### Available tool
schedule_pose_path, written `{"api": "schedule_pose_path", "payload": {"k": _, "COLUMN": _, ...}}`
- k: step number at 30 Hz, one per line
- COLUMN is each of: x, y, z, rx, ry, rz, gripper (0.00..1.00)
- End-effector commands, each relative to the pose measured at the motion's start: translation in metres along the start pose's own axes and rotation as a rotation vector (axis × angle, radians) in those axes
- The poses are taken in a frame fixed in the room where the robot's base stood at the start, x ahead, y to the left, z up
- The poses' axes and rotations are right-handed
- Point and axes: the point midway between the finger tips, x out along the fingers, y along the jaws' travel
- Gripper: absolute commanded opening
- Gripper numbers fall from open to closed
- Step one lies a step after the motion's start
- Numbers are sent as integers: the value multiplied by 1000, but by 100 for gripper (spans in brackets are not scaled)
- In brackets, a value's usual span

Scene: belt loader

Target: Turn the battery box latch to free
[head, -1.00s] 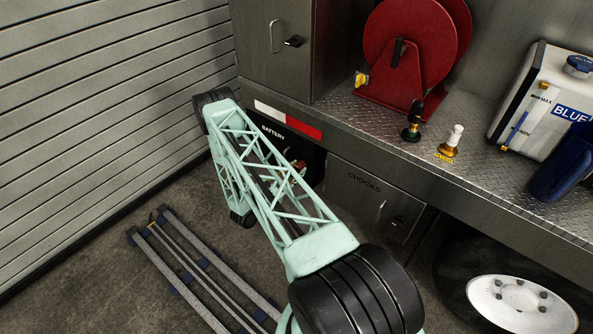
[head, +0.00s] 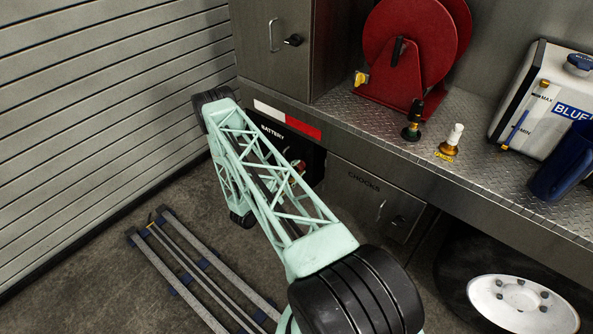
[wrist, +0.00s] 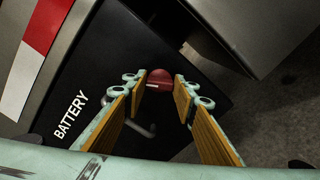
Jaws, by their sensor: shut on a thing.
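The black battery box (head: 270,122), marked BATTERY, is set under the deck, mostly hidden behind my arm in the head view. In the wrist view its dark front (wrist: 100,70) fills the middle. A rounded red knob (wrist: 160,79) on it, which I take for the latch, sits between the tips of my gripper (wrist: 159,82). My gripper's two fingers with wood-coloured pads are shut on this knob, one on each side. A grey bent bar (wrist: 141,128) shows between the fingers, nearer the camera. The knob's exact turn angle cannot be read.
A chocks drawer (head: 362,190) is right of the box. The deck (head: 375,125) above carries a red hose reel (head: 415,50) and a white jug (head: 540,95). Long rails (head: 185,265) lie on the floor at left. A wheel (head: 520,303) is at lower right.

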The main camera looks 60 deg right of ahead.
Motion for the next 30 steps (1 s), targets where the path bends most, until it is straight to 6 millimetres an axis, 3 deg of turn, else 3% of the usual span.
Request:
{"api": "schedule_pose_path", "payload": {"k": 18, "x": 0, "y": -2, "z": 0, "rx": 452, "ry": 0, "rz": -1, "gripper": 15}}
{"api": "schedule_pose_path", "payload": {"k": 30, "x": 0, "y": -2, "z": -1, "rx": 574, "ry": 0, "rz": 0, "gripper": 16}}
